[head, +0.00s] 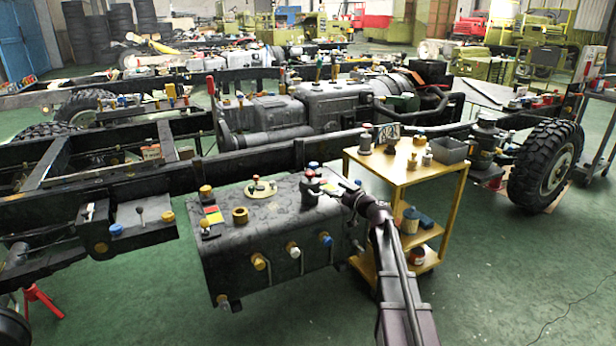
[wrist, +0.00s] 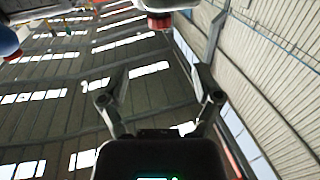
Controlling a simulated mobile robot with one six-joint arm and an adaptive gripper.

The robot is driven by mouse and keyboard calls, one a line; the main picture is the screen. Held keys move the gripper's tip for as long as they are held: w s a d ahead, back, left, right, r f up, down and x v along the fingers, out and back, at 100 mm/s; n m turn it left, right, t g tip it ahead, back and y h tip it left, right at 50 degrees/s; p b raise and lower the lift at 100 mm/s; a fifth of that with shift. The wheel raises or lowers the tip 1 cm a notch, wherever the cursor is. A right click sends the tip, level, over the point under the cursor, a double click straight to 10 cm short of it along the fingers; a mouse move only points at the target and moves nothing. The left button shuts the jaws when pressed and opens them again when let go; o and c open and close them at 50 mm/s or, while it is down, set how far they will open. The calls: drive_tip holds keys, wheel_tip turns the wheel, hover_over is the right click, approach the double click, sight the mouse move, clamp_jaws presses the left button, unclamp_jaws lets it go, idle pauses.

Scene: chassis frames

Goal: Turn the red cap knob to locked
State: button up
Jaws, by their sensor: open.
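A dark grey tank (head: 265,225) in the head view carries several coloured caps and knobs. My arm reaches up from the lower right, and the dark gripper is hard to separate from the dark fittings there. In the wrist view, my gripper (wrist: 160,65) is open, its fingers apart with nothing between them. A red knob (wrist: 158,22) under a pale part shows at the top, beyond the fingers. I cannot read its lock marking.
A yellow trolley (head: 405,176) with small items stands right of the tank, close to my arm. A black chassis rail (head: 250,157) runs behind the tank. A blue and red part (wrist: 9,42) is at the wrist view's left edge. Green floor (head: 500,270) is clear at the lower right.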

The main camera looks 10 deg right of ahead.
sight(312, 177)
drive_tip(key=x, duration=1.2)
drive_tip(key=shift+w, duration=0.2)
clamp_jaws()
drive_tip(key=shift+a, duration=0.35)
drive_tip(key=shift+s+d, duration=0.1)
drive_tip(key=shift+d, duration=0.05)
